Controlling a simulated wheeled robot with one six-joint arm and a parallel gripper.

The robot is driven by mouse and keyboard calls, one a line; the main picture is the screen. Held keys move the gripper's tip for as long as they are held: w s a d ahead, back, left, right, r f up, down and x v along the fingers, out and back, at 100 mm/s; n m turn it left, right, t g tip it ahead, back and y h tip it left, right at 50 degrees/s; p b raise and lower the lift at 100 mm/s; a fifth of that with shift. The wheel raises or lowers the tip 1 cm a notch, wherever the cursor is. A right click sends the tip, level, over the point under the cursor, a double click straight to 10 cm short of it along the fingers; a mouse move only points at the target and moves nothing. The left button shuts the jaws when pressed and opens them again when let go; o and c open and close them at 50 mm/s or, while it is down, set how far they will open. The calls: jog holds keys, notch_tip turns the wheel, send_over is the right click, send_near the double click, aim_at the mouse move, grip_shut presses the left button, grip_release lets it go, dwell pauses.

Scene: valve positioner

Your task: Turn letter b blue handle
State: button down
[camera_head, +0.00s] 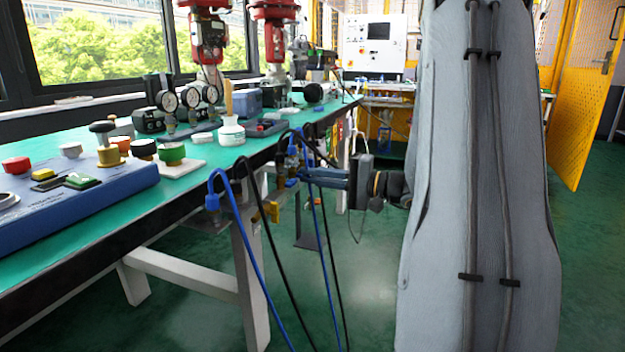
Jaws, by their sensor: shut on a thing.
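A valve assembly with brass parts (281,178) is mounted below the front edge of the green-topped table (262,150). Blue and black hoses run from it. My gripper (308,177) reaches in from the right, level with the valve. Its fingers are shut on a small blue handle (303,172) at the valve. The fingers and hoses hide most of this handle, so its angle is unclear. No letter b can be read at this size. A yellow handle (272,212) shows lower left of my gripper.
Loose blue and black hoses (262,262) droop to the floor near my gripper. A blue button panel (75,205), a white bottle (231,131) and gauges (190,97) stand on the table. The green floor (365,270) is clear.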

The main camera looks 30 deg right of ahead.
dwell(0.5)
jog(key=c, duration=1.9)
grip_release()
jog(key=shift+o, duration=0.2)
jog(key=p+v, duration=0.2)
jog(key=v, duration=0.5)
jog(key=shift+s+d, duration=0.3)
